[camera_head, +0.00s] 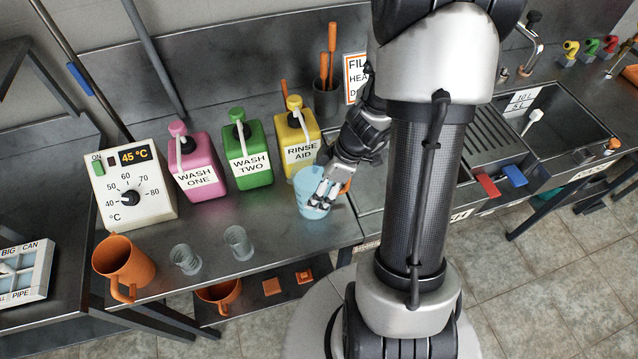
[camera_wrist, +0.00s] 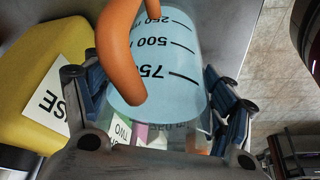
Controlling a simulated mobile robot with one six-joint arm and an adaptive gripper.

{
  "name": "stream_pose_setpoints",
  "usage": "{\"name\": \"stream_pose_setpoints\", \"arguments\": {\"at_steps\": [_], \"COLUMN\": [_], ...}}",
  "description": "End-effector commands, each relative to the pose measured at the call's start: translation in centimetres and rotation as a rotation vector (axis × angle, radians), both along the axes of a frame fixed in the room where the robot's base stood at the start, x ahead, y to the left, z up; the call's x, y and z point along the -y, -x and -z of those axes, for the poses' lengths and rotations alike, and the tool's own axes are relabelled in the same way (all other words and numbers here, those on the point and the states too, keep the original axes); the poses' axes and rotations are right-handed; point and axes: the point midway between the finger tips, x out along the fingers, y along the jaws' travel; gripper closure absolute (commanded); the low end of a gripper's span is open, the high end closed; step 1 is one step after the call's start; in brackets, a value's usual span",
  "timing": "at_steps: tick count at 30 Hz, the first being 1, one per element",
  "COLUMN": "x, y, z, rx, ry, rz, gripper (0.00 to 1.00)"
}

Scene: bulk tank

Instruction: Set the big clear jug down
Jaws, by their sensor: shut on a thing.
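The big clear jug (camera_head: 308,201), tinted pale blue with an orange handle, is at the steel counter's right part, in front of the yellow rinse aid bottle. My gripper (camera_head: 325,192) is shut on it. In the wrist view, the jug (camera_wrist: 180,62) sits between my two finger pads, with black volume marks facing the camera and the orange handle (camera_wrist: 118,55) in front of it. The marks read upside down there. I cannot tell whether the jug's base touches the counter.
The yellow bottle (camera_head: 298,137), green bottle (camera_head: 246,157) and pink bottle (camera_head: 199,170) stand behind. Two small clear beakers (camera_head: 238,242) (camera_head: 186,259) and an orange jug (camera_head: 122,262) stand to the left. Counter (camera_head: 285,240) is bare between beakers and jug. The sink (camera_head: 570,120) is right.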

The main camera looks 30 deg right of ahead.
Motion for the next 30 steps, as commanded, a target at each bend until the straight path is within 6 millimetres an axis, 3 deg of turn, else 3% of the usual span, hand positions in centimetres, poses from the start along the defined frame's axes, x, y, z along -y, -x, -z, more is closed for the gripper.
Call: {"name": "stream_pose_setpoints", "arguments": {"at_steps": [4, 5, 14, 26, 30], "x": [0.0, 0.0, 0.0, 0.0, 0.4], "y": [-0.1, 0.0, 0.0, 0.0, 0.2], "z": [0.3, 0.3, 0.2, 0.1, -1.2], "rx": [0.002, 0.0, 0.0, -0.001, 0.003], "ry": [0.0, 0.0, 0.0, -0.001, 0.0], "rz": [-0.001, -0.001, 0.0, 0.0, 0.001], "gripper": [0.89, 0.23, 0.04, 0.04, 0.04]}}
